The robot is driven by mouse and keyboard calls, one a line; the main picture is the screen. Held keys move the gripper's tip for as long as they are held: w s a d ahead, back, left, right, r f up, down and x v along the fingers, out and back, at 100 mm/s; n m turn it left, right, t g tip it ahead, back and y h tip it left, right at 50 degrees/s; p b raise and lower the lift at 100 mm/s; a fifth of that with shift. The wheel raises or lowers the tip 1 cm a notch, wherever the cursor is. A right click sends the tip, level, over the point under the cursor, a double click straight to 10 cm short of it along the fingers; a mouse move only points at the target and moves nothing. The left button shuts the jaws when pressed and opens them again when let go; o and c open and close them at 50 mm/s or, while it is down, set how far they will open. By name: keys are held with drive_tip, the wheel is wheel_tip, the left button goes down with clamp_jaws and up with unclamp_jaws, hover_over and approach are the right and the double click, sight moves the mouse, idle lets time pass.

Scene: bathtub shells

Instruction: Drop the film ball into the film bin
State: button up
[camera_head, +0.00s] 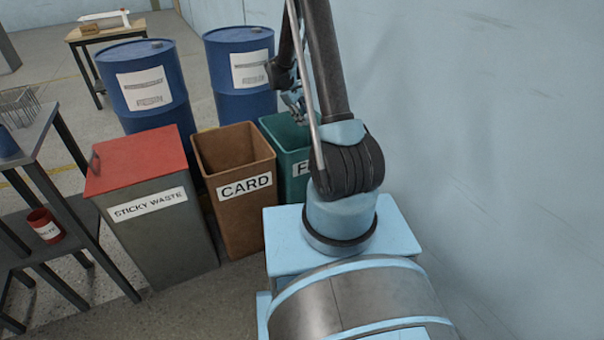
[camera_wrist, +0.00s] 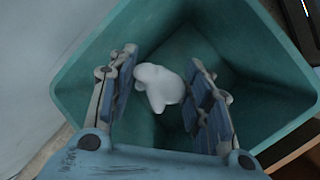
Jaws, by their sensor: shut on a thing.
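The white film ball (camera_wrist: 160,86) shows in the wrist view between the two fingers of my gripper (camera_wrist: 163,92), which is shut on it. The green bin (camera_wrist: 262,122) lies beneath, its open mouth and inner walls around the ball in that view. In the head view the green bin (camera_head: 272,128) stands right of the brown bin, with only an "F" of its label showing; my arm hides the rest. My gripper (camera_head: 293,104) shows small above this bin, partly behind the arm. The ball cannot be made out in the head view.
The brown CARD bin (camera_head: 238,165) stands open beside the green one. Left of it is the grey STICKY WASTE bin (camera_head: 155,230) with a red lid. Blue drums (camera_head: 148,90) stand behind. A dark table (camera_head: 35,130) is at left, and a pale wall (camera_head: 480,120) rises close at right.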

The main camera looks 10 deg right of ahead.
drive_tip(key=shift+f, duration=1.55)
drive_tip(key=o, duration=1.1)
drive_tip(key=shift+o, duration=0.2)
drive_tip(key=v, duration=1.2)
